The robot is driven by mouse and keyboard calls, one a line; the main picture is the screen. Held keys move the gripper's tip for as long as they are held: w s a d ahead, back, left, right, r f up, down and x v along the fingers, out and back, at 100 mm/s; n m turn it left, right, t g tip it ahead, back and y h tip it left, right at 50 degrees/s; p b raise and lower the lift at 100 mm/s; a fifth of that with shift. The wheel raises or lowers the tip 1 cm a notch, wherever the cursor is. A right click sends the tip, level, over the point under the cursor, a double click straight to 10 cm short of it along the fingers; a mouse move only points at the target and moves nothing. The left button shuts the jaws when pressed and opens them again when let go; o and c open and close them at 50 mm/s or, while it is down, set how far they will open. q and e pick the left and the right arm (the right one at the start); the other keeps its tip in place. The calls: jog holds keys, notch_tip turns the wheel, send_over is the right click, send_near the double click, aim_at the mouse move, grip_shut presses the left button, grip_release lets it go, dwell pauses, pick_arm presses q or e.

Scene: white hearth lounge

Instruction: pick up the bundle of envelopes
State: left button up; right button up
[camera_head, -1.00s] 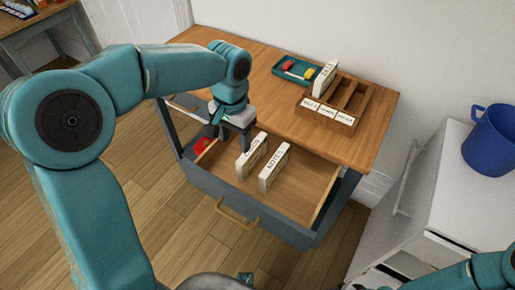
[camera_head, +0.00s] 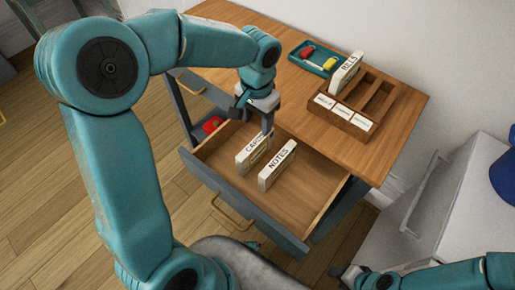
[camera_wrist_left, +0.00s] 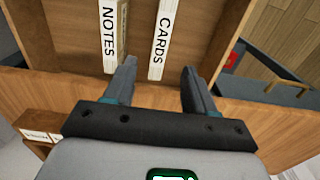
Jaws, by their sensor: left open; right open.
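Two cream bundles stand upright in the open drawer (camera_head: 313,205): one marked CARDS (camera_head: 253,154) and one marked NOTES (camera_head: 277,166). A third bundle, its label reading roughly BILLS (camera_head: 345,73), stands in the wooden sorter on the desk top. My left gripper (camera_head: 262,125) is open, above the back of the drawer near the CARDS bundle. In the left wrist view, the CARDS bundle (camera_wrist_left: 163,38) lines up with the gap between the open fingers (camera_wrist_left: 158,72); the NOTES bundle (camera_wrist_left: 109,35) is left of them. My right gripper (camera_head: 347,273) is low at the right, partly hidden.
The wooden sorter (camera_head: 340,119) has labelled slots, some empty. A teal tray (camera_head: 300,59) with red and yellow items lies behind it. A red item (camera_head: 212,124) sits left of the drawer. A white cabinet (camera_head: 447,205) and a blue pot (camera_head: 505,175) stand at right.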

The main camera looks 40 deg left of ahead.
aim_at(255, 142)
pick_arm(q)
jog(key=f, duration=0.5)
jog(key=shift+s+f+b, duration=0.25)
jog(key=shift+f+b, duration=0.05)
jog(key=shift+b, duration=0.05)
notch_tip(255, 142, down, 6)
jog(key=shift+f+b, duration=0.2)
jog(key=shift+b, duration=0.2)
jog(key=shift+s, duration=0.15)
jog(key=shift+r, duration=0.1)
grip_shut()
